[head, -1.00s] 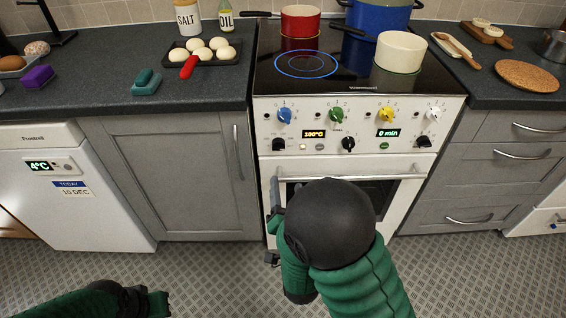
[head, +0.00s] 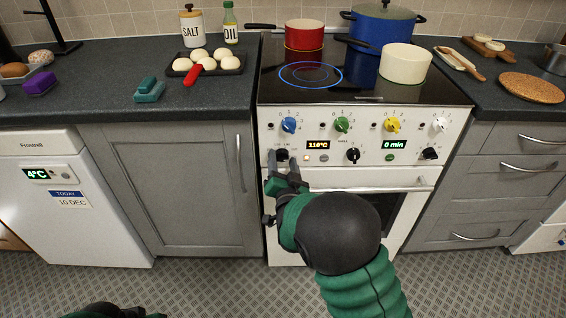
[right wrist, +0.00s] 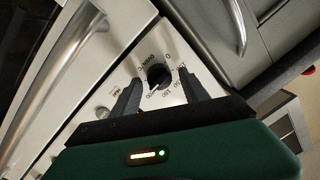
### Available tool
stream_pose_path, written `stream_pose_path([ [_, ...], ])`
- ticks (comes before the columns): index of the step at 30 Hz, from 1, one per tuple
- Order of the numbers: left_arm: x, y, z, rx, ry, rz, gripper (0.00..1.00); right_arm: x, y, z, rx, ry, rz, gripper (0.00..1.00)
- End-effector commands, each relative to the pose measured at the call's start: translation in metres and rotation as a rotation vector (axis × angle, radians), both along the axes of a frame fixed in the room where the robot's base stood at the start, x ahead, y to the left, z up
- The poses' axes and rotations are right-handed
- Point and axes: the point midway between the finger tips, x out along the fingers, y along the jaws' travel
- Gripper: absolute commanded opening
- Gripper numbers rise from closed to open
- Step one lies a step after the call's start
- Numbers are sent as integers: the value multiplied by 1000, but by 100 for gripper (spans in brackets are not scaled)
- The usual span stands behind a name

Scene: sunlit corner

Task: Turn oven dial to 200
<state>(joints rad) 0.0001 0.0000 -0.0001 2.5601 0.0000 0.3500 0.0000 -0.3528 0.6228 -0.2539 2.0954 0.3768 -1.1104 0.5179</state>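The oven dial (head: 281,155) is the black knob at the lower left of the white oven panel, beside a lit display (head: 318,145) reading 110°C. In the right wrist view the dial (right wrist: 159,76) shows between two dark fingers, with numbers printed around it. My right gripper (head: 283,166) is at the dial, its fingers apart, one on either side. I cannot tell whether they touch the knob. My left arm (head: 105,311) shows only as a dark and green part at the bottom edge; whether its gripper is open is hidden.
Blue (head: 289,125), green (head: 342,125), yellow (head: 392,125) and white (head: 439,125) knobs line the panel above. More black knobs sit to the right. The oven door handle (head: 370,186) runs just below. Pots stand on the hob above; the floor in front is clear.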

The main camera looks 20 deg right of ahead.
Motion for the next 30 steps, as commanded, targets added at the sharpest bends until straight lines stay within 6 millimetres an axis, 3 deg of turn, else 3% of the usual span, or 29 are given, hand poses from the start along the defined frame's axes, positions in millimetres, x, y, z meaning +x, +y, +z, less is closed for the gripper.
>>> stream_pose_path([
  [2, 0, 0, 0, 0, 0, 0, 0, 0, 0, 0, 0, 0, 0, 40],
  [11, 0, 0, 0, 0, 0, 0, 0, 0, -1, 0, 0, 0, -2, 1],
  [16, 0, 0, 6, 0, 0, 0, 0, -1, -1, 2, -36, 12, -2, 0],
  [22, 0, 0, 26, 0, 0, 0, 0, 0, 0, 5, -260, 78, -1, 0],
  [30, 0, 0, 25, 0, 0, 0, 0, 0, 0, 1, -322, 93, -1, 0],
])
